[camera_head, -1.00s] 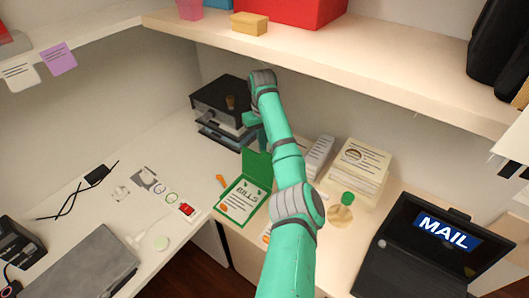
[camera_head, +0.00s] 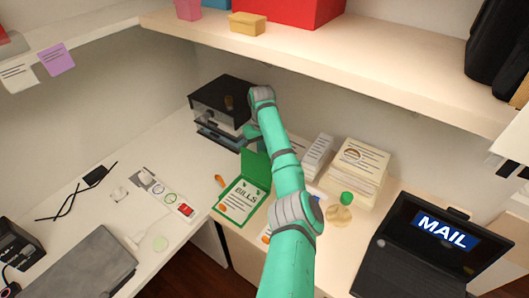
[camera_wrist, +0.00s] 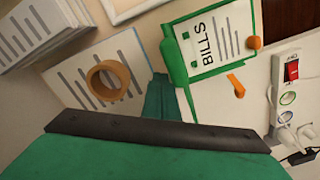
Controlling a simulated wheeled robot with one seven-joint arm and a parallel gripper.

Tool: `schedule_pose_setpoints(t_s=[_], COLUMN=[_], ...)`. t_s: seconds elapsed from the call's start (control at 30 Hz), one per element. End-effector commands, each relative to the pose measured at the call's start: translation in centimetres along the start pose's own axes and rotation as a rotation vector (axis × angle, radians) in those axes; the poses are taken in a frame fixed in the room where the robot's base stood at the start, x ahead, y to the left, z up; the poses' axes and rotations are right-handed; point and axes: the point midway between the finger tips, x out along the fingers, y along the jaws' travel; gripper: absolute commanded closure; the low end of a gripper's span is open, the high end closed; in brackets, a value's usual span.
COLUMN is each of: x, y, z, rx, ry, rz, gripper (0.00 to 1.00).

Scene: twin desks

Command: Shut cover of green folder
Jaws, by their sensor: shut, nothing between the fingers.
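The green folder (camera_head: 241,201) lies open on the right desk, with a white BILLS sheet in it. Its green cover (camera_head: 256,164) stands raised at the far side, partly hidden by my arm. In the wrist view the folder (camera_wrist: 252,20) is at the top, and its cover (camera_wrist: 173,62) shows as a narrow green strip on its left. My gripper (camera_wrist: 158,82) is shut and empty, with its teal fingers pointing toward the cover's lower end; I cannot tell whether they touch. In the head view my arm mostly hides the gripper, just behind the cover.
A black drawer unit (camera_head: 222,98) stands behind the folder. Paper stacks (camera_head: 359,165) and a green-capped stamp (camera_head: 347,198) are to the right, near the MAIL box (camera_head: 437,245). An orange tape roll (camera_wrist: 110,80) lies on a sheet. A power strip (camera_wrist: 290,95) is on the left desk. The shelf (camera_head: 340,65) overhangs.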

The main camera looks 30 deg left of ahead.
Motion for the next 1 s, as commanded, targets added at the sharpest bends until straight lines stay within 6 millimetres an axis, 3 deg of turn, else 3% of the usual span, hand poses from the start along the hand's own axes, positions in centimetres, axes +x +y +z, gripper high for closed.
schedule_pose_setpoints(t_s=[0.37,1.0], x=[0.1,-0.5], y=[0.2,-1.9], z=[0.2,1.3], rx=[0.003,0.002], ry=[0.000,0.000], rz=[0.000,-0.001], gripper=[1.00,1.00])
